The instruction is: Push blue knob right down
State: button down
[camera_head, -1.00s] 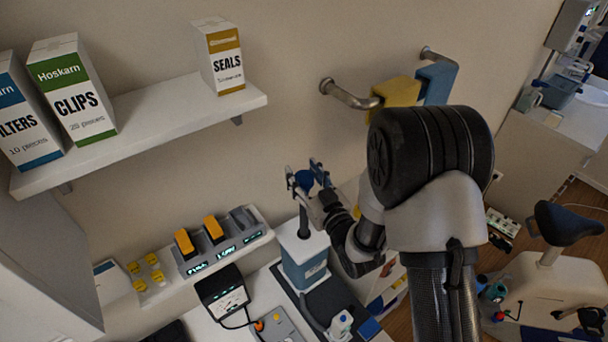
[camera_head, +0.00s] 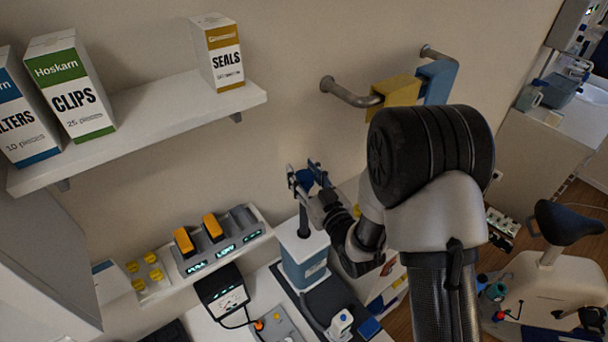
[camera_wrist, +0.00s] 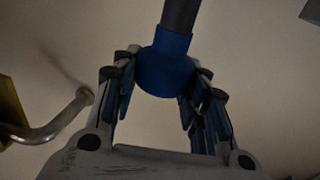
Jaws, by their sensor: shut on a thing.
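The blue knob (camera_head: 304,181) sits on top of a dark upright rod (camera_head: 304,222) that rises from a blue-grey device with a white top (camera_head: 303,262). My gripper (camera_head: 307,178) is at the knob, its fingers on either side of it and shut on it. In the wrist view the knob (camera_wrist: 165,68) lies between the fingertips of my gripper (camera_wrist: 160,84), with the dark rod (camera_wrist: 180,15) running out of it. The fingers hide part of the knob in the head view.
A shelf (camera_head: 150,118) with boxes is at upper left. Yellow (camera_head: 395,92) and blue (camera_head: 438,80) pieces hang on a wall rail right of my gripper. A panel with orange switches (camera_head: 213,228) and a black box (camera_head: 222,292) stand left of the device.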

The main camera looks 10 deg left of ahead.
aim_at(304, 232)
notch_tip(304, 232, down, 20)
jog(key=b, duration=2.1)
jog(key=shift+s+r, duration=0.1)
jog(key=shift+r, duration=0.05)
jog(key=c, duration=1.4)
grip_release()
jog(key=o, duration=0.3)
jog(key=shift+o, duration=0.9)
jog(key=shift+r, duration=0.1)
jog(key=v, duration=0.7)
jog(key=shift+d, duration=0.2)
